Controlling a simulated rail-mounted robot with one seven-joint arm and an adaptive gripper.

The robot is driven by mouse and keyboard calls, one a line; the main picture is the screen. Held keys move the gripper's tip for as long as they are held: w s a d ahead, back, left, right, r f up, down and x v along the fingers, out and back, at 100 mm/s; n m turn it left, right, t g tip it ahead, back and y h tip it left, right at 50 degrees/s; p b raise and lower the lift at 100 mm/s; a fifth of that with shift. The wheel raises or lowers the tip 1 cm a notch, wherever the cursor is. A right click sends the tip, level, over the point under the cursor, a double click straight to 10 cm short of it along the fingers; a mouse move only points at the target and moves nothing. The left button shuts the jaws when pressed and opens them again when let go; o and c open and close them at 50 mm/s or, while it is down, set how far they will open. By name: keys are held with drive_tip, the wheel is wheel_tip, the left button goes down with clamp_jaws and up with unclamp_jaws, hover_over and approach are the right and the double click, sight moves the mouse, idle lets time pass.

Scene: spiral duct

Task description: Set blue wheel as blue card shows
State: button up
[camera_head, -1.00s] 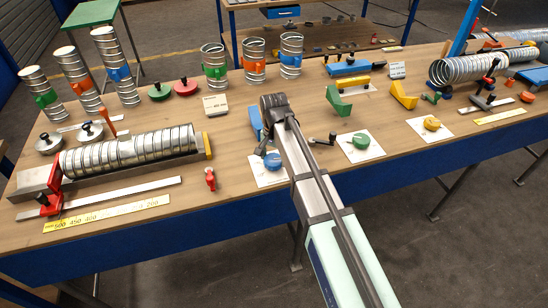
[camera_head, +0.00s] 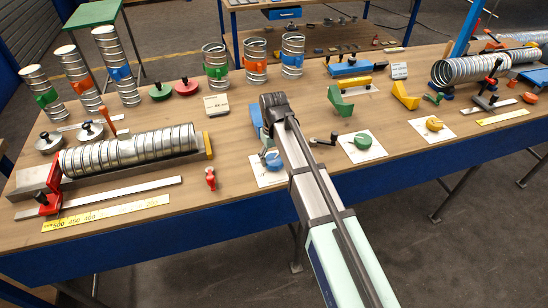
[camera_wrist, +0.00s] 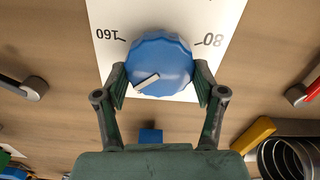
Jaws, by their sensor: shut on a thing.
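The blue wheel (camera_wrist: 160,58) sits on a white dial plate (camera_wrist: 215,20) in the wrist view. It has a ridged rim and a white mark on its lower left, slanting down to the left. The plate reads 160 on the left and 80 on the right, upside down. My gripper (camera_wrist: 160,82) has one finger against each side of the wheel. In the head view the blue wheel (camera_head: 272,160) shows left of my arm, and my fingertips cannot be made out. A small white card (camera_head: 217,105) stands behind; its writing is too small to read.
A green wheel (camera_head: 362,141) and a yellow wheel (camera_head: 434,124) sit on plates to the right. A long spiral duct (camera_head: 130,148) lies at the left. Upright ducts with coloured clamps stand at the back.

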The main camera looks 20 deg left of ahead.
sight(273, 159)
drive_tip(key=n, duration=0.6)
drive_tip(key=shift+s, duration=0.2)
drive_tip(key=shift+n, duration=0.4)
drive_tip(key=o, duration=1.1)
drive_tip(key=shift+a+r, duration=0.1)
wheel_tip(273, 159, up, 12)
drive_tip(key=shift+f, duration=0.1)
